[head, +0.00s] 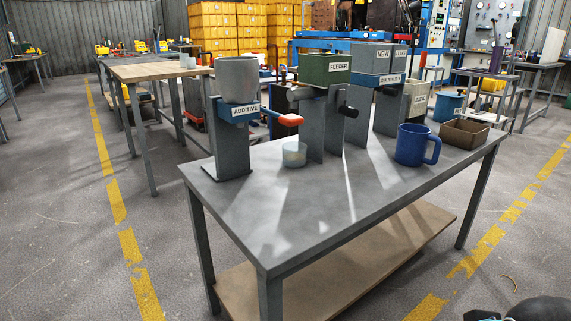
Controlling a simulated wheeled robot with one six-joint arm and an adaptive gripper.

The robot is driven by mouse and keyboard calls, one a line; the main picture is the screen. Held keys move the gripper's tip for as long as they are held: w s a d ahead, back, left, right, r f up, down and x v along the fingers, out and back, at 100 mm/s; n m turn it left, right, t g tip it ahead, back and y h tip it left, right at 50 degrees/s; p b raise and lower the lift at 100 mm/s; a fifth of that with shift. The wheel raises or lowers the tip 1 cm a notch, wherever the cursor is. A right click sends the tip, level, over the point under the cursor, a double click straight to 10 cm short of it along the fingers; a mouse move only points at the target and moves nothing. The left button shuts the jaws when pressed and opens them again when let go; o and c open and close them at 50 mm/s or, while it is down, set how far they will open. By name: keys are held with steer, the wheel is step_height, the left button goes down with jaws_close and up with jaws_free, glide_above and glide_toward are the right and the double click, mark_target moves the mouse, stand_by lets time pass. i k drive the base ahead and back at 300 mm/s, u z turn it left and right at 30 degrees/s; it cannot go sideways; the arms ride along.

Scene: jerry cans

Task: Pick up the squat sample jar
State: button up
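A squat, pale translucent jar (294,154) stands upright on the grey metal table (290,215) in the head view. It sits just right of the foot of the additive dispenser (229,140), below and near its red-tipped lever (290,119). The jar looks partly filled with something pale, but it is too small to be sure. My gripper's fingers are not in view. Only dark rounded parts, probably of my arm, show at the bottom right corner, well apart from the jar.
The feeder stand (325,110) with a black handle rises close behind and right of the jar. A blue mug (416,145) and an open brown box (465,134) stand on the table's right. The table's front is clear. A wooden-topped bench (157,72) stands behind left.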

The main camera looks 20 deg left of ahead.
mark_target(294, 153)
steer(key=u, duration=2.35)
steer(key=i, duration=3.75)
steer(key=z, duration=3.2)
